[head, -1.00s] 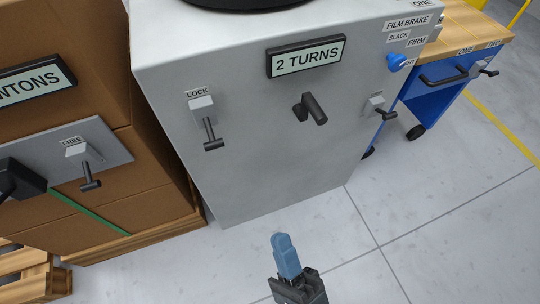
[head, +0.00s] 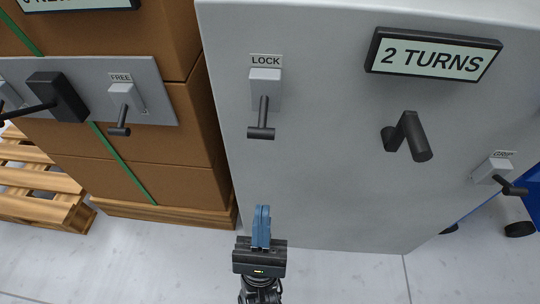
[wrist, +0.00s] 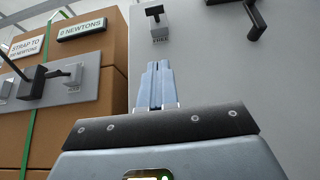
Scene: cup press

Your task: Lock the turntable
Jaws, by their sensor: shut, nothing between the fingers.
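The lever labelled LOCK (head: 264,108) has a light mount and a dark T-shaped handle on the grey machine front (head: 330,190). In the head view its handle shows below the mount, under the LOCK label. In the wrist view the lever (wrist: 156,15) shows at the top, with a FREE label under its mount. I cannot tell for sure which setting it is in. My gripper (head: 261,210) is shut and empty, its blue fingers below the lever and apart from it. The fingers also show in the wrist view (wrist: 156,68). The turntable is out of view.
A dark crank (head: 408,135) sticks out right of the lever, under a "2 TURNS" sign (head: 433,54). Another small lever (head: 500,178) is at the right. Left are strapped brown boxes (head: 190,120) with a FREE lever (head: 122,105). Open floor (head: 150,255) lies in front.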

